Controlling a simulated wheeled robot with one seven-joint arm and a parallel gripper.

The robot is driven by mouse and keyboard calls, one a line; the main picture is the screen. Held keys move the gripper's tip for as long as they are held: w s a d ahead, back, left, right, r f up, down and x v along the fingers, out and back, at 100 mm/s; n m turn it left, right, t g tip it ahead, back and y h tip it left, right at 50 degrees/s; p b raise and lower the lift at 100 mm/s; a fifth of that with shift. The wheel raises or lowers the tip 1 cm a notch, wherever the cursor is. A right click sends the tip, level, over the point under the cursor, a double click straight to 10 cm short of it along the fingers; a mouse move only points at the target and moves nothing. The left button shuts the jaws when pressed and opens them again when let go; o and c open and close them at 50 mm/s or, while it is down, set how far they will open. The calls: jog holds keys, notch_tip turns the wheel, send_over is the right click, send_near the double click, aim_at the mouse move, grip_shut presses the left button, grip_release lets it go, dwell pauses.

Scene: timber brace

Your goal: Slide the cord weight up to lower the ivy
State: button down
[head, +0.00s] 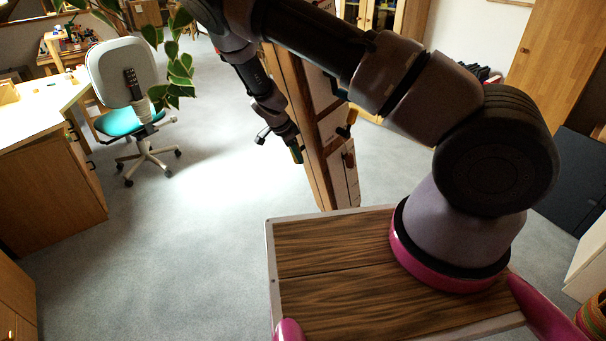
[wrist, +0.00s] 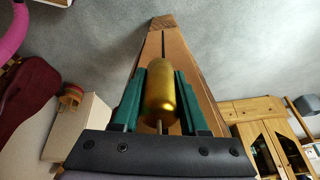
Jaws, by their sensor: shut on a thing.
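The cord weight (wrist: 161,95) is a brass-coloured cylinder in the middle of the wrist view. My gripper (wrist: 160,78) has its two green fingers on either side of it and is shut on it. A thin rod or cord shows at the weight's near end. Behind it runs the timber brace (wrist: 187,75), with a dark slot along its face. In the head view my gripper (head: 297,154) is beside the timber brace (head: 312,160), and the weight cannot be made out. The ivy (head: 178,78) hangs with green, pale-edged leaves at the upper left.
An office chair (head: 122,75) with a teal seat stands at the left, near a desk (head: 50,110). Boards with small fittings (head: 338,150) show by the brace. A wooden cabinet (wrist: 272,145) shows at the wrist view's right. Grey carpet (head: 190,220) is open left of the brace.

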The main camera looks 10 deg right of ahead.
jog(key=d+r+v, duration=0.1)
jog(key=d+v, duration=0.2)
jog(key=v, duration=2.9)
jog(key=shift+w+r, duration=0.3)
jog(key=shift+d, duration=0.1)
jog(key=shift+c, duration=2.2)
grip_release()
jog(key=s+a+r, duration=0.1)
jog(key=s+a, duration=0.1)
jog(key=a, duration=0.4)
jog(key=s+a+r, duration=0.1)
jog(key=s+a, duration=0.2)
jog(key=a, duration=0.3)
jog(key=shift+s+r, duration=0.35)
